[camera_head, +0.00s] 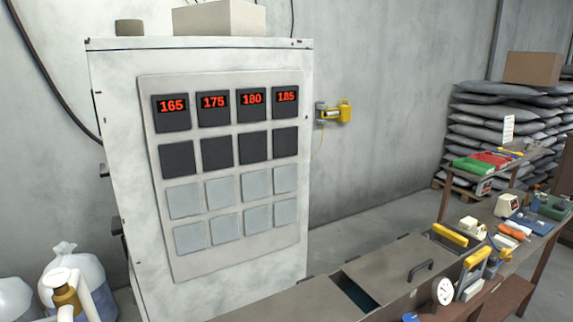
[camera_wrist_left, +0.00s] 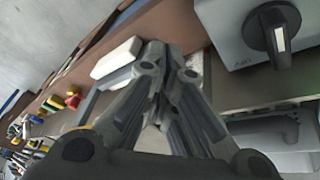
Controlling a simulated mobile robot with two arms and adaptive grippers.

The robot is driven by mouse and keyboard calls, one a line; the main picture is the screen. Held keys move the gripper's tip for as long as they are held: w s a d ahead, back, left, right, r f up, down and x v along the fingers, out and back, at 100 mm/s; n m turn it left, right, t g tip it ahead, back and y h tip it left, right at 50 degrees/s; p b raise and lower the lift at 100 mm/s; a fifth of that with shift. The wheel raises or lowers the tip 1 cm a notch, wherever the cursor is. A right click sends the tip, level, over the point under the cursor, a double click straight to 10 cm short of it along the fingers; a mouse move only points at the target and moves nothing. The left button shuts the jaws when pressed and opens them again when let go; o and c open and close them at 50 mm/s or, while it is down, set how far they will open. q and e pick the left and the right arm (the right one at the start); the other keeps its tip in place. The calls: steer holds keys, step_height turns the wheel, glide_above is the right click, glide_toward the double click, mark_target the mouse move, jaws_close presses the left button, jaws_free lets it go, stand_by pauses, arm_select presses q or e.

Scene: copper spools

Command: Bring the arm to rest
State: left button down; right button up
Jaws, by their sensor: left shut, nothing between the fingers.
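My left gripper (camera_wrist_left: 168,62) shows in the left wrist view, with its grey fingers together and nothing between them. It is close to a brown shelf-like surface with a pale block (camera_wrist_left: 117,58) just beyond the fingers. Whether the fingers touch anything cannot be told. A grey box with a black rotary knob (camera_wrist_left: 272,30) is at the upper right of that view. Neither gripper shows in the head view, and my right gripper shows in no view.
A white cabinet (camera_head: 125,180) with red displays 165, 175, 180 and 185 stands left. A long grey bench unit (camera_head: 285,305) with a dark opening runs along the front. A dial gauge (camera_head: 443,291) and yellow handles (camera_head: 450,235) are at right. Stacked sacks (camera_head: 480,125) stand behind.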

arm_select(q)
steer(key=s+d+f+n+y, duration=0.1)
steer(key=s+d+n+y, duration=0.1)
steer(key=s+d, duration=0.45)
step_height(320, 180, down, 33)
steer(key=s+g+b, duration=0.1)
steer(key=s+b, duration=0.1)
steer(key=b, duration=0.5)
steer(key=s+a+f+b, duration=0.1)
steer(key=s+f+b, duration=0.1)
steer(key=s+f, duration=0.6)
steer(key=s+a+f+g+b, duration=0.1)
steer(key=s+a+f+b, duration=0.1)
steer(key=s+f, duration=0.6)
step_height(320, 180, down, 5)
steer(key=shift+f+m+b, duration=0.15)
steer(key=shift+m+b, duration=0.15)
steer(key=shift+b, duration=0.05)
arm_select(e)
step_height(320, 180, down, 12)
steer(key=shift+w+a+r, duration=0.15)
arm_select(q)
steer(key=shift+a, duration=0.1)
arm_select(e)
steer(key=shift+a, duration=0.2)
